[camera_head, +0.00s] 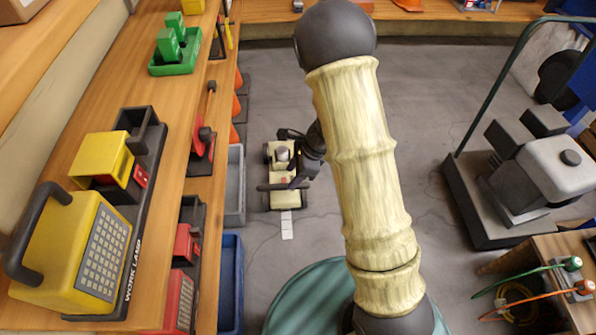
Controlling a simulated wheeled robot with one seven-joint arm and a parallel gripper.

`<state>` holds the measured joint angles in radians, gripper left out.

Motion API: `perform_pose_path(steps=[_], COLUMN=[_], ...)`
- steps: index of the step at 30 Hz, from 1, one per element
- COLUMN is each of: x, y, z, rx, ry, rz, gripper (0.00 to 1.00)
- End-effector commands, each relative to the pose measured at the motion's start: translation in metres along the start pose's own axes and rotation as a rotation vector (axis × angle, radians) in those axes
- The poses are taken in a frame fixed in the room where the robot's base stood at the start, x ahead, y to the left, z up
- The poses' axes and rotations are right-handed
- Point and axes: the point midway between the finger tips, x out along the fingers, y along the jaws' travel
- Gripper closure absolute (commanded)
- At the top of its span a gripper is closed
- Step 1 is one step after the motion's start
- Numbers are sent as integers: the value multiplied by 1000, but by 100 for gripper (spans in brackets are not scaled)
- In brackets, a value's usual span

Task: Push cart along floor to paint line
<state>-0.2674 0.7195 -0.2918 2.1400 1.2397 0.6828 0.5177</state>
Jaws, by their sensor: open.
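A small cream cart (284,198) with dark wheels and a dark crossbar stands on the grey floor, left of the picture's middle. A grey rounded part and a small red patch show on top of it. My dark gripper (300,164) is at the cart's right side, over or against its upper part; I cannot tell whether they touch. The jaws are open, but the fingers are small and hard to separate from the cart's dark parts. A short pale strip of squares (287,225) lies on the floor just below the cart. No clear paint line shows elsewhere.
A wooden bench (205,90) with yellow lamps and green and red tools runs along the left. Grey (235,185) and blue (231,280) bins and orange cones stand beside it.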

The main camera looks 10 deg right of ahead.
Motion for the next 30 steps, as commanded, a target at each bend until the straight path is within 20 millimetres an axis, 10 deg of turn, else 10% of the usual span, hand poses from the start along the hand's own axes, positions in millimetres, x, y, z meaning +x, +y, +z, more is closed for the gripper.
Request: perform_pose_path(steps=[15, 30], x=[52, 59], y=[0, 0], z=[-2, 0], rx=[0, 0], ry=[0, 0], rz=[0, 0], gripper=[53, 57])
